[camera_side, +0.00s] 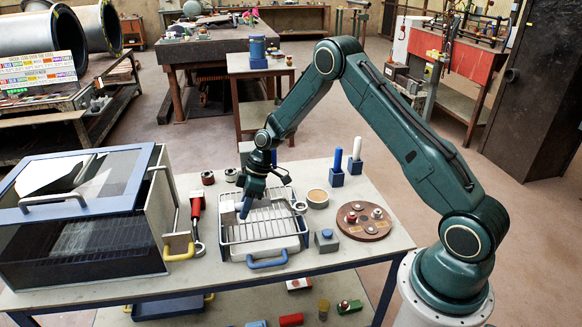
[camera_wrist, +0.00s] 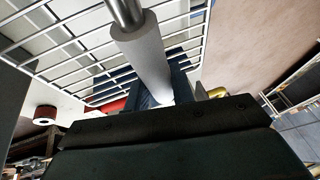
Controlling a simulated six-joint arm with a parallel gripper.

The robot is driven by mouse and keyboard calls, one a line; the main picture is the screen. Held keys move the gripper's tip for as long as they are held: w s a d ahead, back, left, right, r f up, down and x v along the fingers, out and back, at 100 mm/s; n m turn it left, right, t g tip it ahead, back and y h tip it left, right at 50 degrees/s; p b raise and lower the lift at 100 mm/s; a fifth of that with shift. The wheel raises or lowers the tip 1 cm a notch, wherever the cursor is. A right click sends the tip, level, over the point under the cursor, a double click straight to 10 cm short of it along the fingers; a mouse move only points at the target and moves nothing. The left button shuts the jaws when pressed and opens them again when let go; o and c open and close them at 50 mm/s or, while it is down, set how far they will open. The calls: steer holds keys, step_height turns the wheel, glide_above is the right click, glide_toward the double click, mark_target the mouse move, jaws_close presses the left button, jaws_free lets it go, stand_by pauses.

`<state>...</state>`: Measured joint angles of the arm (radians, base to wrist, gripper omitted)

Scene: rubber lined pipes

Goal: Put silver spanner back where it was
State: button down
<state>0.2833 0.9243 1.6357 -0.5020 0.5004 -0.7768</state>
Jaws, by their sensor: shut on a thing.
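The silver spanner has a pale grey handle (camera_wrist: 145,58) and a metal shaft (camera_wrist: 125,12) in the wrist view. My gripper (camera_wrist: 165,100) is shut on the handle; the fingers partly hide it. In the side view my gripper (camera_side: 244,208) is above the left part of a wire rack (camera_side: 262,238) with a blue front handle. The spanner's ring end (camera_side: 299,207) shows at the rack's right side. I cannot tell whether the spanner touches the rack.
A red-handled spanner (camera_side: 196,205) lies left of the rack, beside a blue-framed glass-lidded box (camera_side: 90,225). To the right are a round wooden board (camera_side: 365,222), a small grey block (camera_side: 326,240) and a tan round dish (camera_side: 317,198). Blue and white posts stand behind.

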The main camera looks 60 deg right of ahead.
steer(key=shift+f, duration=0.2)
steer(key=c, duration=1.2)
jaws_free()
steer(key=shift+f, duration=0.1)
steer(key=v, duration=1.4)
steer(key=shift+s+d+f, duration=0.1)
steer(key=shift+d+f, duration=0.05)
